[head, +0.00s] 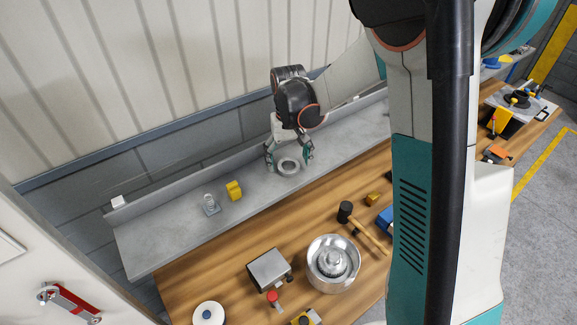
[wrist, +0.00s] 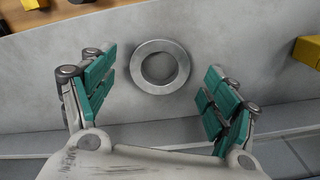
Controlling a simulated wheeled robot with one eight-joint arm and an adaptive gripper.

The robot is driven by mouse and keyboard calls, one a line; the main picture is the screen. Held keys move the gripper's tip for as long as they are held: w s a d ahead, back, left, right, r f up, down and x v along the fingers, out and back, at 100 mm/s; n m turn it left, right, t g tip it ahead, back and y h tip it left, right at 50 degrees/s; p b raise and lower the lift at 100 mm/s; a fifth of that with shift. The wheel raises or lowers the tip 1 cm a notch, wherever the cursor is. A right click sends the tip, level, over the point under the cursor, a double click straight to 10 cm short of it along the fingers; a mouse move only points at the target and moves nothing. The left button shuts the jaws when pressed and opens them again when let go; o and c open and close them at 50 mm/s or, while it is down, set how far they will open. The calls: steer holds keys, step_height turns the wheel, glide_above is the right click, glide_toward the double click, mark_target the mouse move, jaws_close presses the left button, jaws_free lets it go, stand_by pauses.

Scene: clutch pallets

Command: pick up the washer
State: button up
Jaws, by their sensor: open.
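The washer is a grey metal ring (head: 288,167) on the grey metal shelf (head: 160,240). In the wrist view the washer (wrist: 160,46) lies flat on the shelf, with its hole facing me. My gripper (head: 289,158) is over the shelf at the washer. In the wrist view my gripper (wrist: 156,92) is open, with one teal-padded finger to each side of the washer and clear space between each finger and the ring. Nothing is held. The exact height of the fingertips above the shelf is hard to tell.
A yellow block (head: 234,190) and a small grey part with a coil (head: 211,204) stand left on the shelf. A wall runs behind it. The wooden bench (head: 230,270) in front holds a mallet (head: 346,212), a metal bowl-like part (head: 333,285) and a grey box (head: 268,270).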

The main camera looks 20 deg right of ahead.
steer(key=shift+s+f, duration=0.1)
steer(key=shift+f, duration=0.45)
steer(key=c, duration=1.3)
steer(key=shift+c, duration=0.2)
step_height(320, 180, up, 20)
